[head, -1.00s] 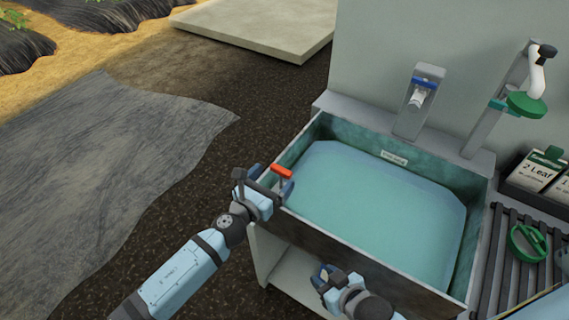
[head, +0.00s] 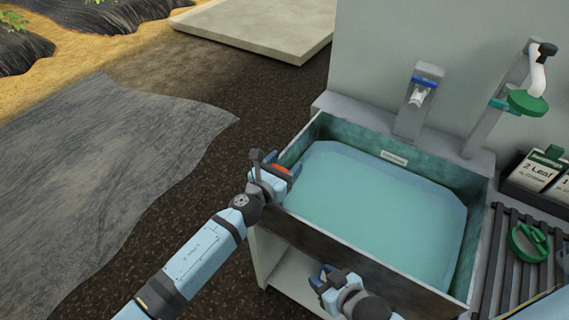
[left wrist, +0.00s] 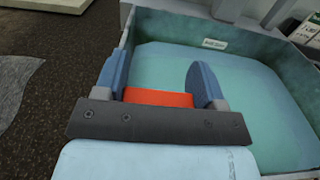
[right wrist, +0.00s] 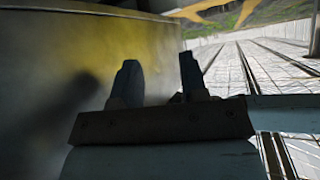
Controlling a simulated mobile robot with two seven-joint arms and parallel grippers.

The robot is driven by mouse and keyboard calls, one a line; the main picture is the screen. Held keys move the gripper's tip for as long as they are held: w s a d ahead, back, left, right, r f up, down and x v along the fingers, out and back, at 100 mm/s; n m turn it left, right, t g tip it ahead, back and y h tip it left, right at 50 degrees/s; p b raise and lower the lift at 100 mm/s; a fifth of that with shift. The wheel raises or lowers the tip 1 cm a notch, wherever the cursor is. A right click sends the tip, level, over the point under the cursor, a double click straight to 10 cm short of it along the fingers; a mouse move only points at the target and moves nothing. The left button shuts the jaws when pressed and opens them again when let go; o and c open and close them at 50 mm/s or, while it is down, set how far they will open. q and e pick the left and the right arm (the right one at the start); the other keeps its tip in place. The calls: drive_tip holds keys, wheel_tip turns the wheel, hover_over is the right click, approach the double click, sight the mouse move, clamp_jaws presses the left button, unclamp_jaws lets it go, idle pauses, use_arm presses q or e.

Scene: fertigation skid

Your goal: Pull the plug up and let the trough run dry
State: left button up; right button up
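The trough (head: 345,252) is a teal-lined basin holding pale blue-green water (head: 375,205). The plug's red-orange handle (head: 283,171) stands at its left corner; the plug itself is not visible. My left gripper (head: 277,169) is at this handle with its fingers apart on either side. In the left wrist view the red handle (left wrist: 158,98) lies crosswise between the two blue fingers, close to the palm; I cannot tell whether they touch it. My right gripper (head: 324,278) is open and empty, low outside the trough's front wall; its spread fingers show in the right wrist view (right wrist: 157,80).
A grey dispenser with a blue band (head: 419,98) and a stand with a green disc (head: 527,103) are behind the trough. A slatted rack (head: 497,262) with a green ring (head: 527,243) and a seed-packet box (head: 514,182) are at right. Open ground lies left.

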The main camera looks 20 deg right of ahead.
use_arm(q)
drive_tip(key=shift+c, duration=0.5)
wheel_tip(320, 180, up, 5)
drive_tip(key=p, duration=0.4)
drive_tip(key=shift+f, duration=0.1)
drive_tip(key=o, duration=1.3)
drive_tip(key=v, duration=1.4)
drive_tip(key=shift+d+p, duration=0.1)
drive_tip(key=shift+p, duration=0.2)
